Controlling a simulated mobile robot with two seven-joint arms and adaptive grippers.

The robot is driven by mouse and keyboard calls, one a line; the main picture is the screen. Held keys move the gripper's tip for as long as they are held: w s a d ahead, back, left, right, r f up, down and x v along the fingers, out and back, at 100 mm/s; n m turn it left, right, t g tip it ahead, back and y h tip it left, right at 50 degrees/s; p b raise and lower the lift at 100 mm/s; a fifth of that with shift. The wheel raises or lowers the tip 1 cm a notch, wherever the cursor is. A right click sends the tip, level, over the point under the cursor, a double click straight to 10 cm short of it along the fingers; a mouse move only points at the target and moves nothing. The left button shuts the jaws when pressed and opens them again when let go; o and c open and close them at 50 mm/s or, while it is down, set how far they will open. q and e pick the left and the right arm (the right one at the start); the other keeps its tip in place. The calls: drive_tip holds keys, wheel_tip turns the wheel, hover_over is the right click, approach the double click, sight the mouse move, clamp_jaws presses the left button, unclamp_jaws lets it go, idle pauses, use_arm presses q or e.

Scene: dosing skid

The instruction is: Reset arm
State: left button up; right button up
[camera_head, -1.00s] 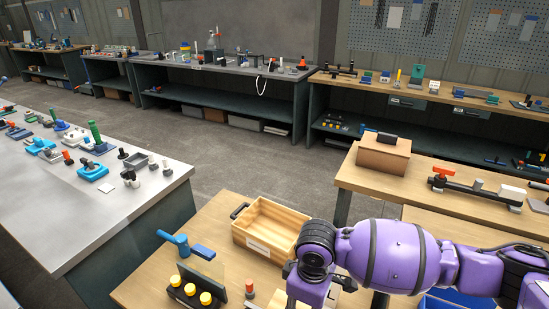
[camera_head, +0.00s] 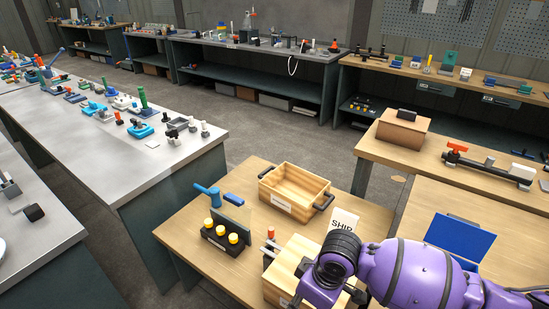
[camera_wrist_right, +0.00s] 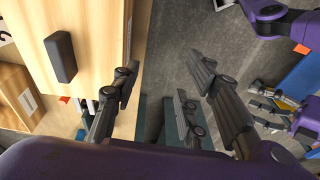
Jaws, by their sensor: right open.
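My purple right arm (camera_head: 410,275) comes in from the lower right of the head view. It reaches over the front table, and its gripper is hidden there below the wrist. In the right wrist view my right gripper (camera_wrist_right: 163,68) has its dark fingers spread wide, with nothing between them. It is beside a light wooden box (camera_wrist_right: 95,25) with a dark handle, over grey floor. Purple and dark finger-like parts (camera_wrist_right: 275,105) at the right edge of that view may be my left gripper; its opening cannot be made out. No left arm shows in the head view.
The front table (camera_head: 190,235) carries an open wooden tray (camera_head: 312,210), a black holder with yellow knobs (camera_head: 222,240), a blue-handled tool (camera_head: 208,193), and another wooden box (camera_head: 285,262) partly under my arm. A SHIP card (camera_head: 343,222) and blue panel (camera_head: 460,238) are near. A grey bench (camera_head: 140,175) stands left.

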drive_tip(key=s+a+f+m+t+y, duration=0.4)
drive_tip(key=a+f+m, duration=0.1)
drive_tip(key=a+f, duration=0.15)
use_arm(q)
drive_tip(key=shift+w+r, duration=0.1)
drive_tip(key=shift+w, duration=0.2)
use_arm(e)
drive_tip(key=s+d+f+m+t+h, duration=0.2)
drive_tip(key=s+d+f, duration=0.1)
drive_tip(key=s+d, duration=0.4)
drive_tip(key=s+d+f+m+t+h, duration=0.2)
drive_tip(key=s+d, duration=0.5)
drive_tip(key=d, duration=0.4)
drive_tip(key=shift+s+f+m+h, duration=0.15)
drive_tip(key=shift+f+m+h, duration=0.6)
drive_tip(key=shift+f, duration=0.2)
use_arm(q)
drive_tip(key=shift+d, duration=0.25)
